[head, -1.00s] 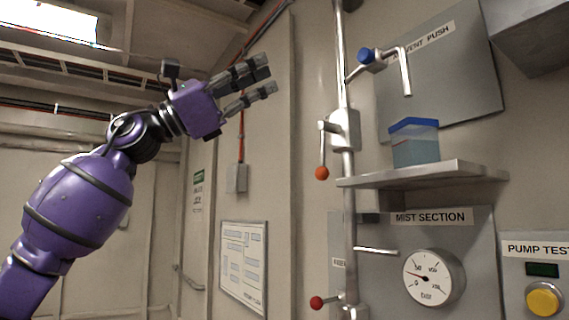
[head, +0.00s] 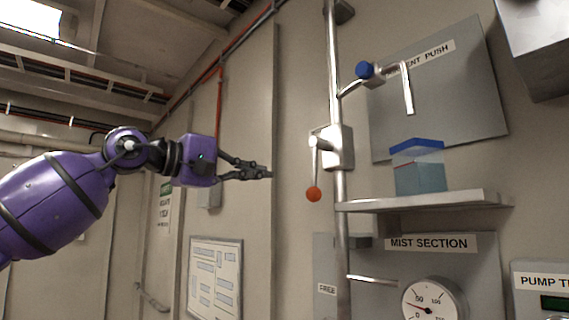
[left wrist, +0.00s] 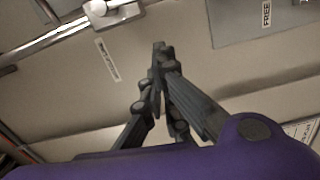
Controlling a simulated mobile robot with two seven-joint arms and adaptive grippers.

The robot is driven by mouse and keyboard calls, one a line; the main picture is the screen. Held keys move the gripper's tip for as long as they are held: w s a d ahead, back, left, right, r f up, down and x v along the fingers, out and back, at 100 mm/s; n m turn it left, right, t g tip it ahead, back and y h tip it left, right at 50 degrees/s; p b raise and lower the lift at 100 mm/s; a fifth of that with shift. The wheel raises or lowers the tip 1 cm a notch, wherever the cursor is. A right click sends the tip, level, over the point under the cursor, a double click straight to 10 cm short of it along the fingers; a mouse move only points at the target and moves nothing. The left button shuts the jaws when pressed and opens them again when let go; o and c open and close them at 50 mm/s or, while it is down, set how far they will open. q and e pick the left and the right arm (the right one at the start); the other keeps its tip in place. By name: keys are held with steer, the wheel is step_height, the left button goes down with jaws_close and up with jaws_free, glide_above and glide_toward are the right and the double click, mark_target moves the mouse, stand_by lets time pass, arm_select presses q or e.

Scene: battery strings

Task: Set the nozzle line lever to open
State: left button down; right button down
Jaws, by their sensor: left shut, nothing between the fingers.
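A lever with an orange ball end (head: 313,194) hangs straight down from a grey valve block (head: 341,147) on a vertical steel pipe. No readable label marks it as the nozzle line lever. My left gripper (head: 268,174) is shut and empty, pointing right, to the left of the orange ball and apart from it. In the left wrist view the closed fingertips (left wrist: 158,47) meet in front of the wall, touching nothing. A pale fitting (left wrist: 110,12) on the pipe shows at the top there, beside a small unreadable label (left wrist: 107,60). My right gripper is out of view.
A blue-ended tap (head: 364,70) sits higher on the pipe. A shelf (head: 460,201) with a blue-lidded clear box (head: 420,170) juts out right of the pipe. Below are a gauge (head: 433,301) and the MIST SECTION plate (head: 480,262).

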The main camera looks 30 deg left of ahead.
arm_select(q)
steer(key=w+d+p, duration=0.1)
steer(key=w+d, duration=0.2)
steer(key=d, duration=0.3)
steer(key=shift+w, duration=0.35)
steer(key=shift+a+f, duration=0.1)
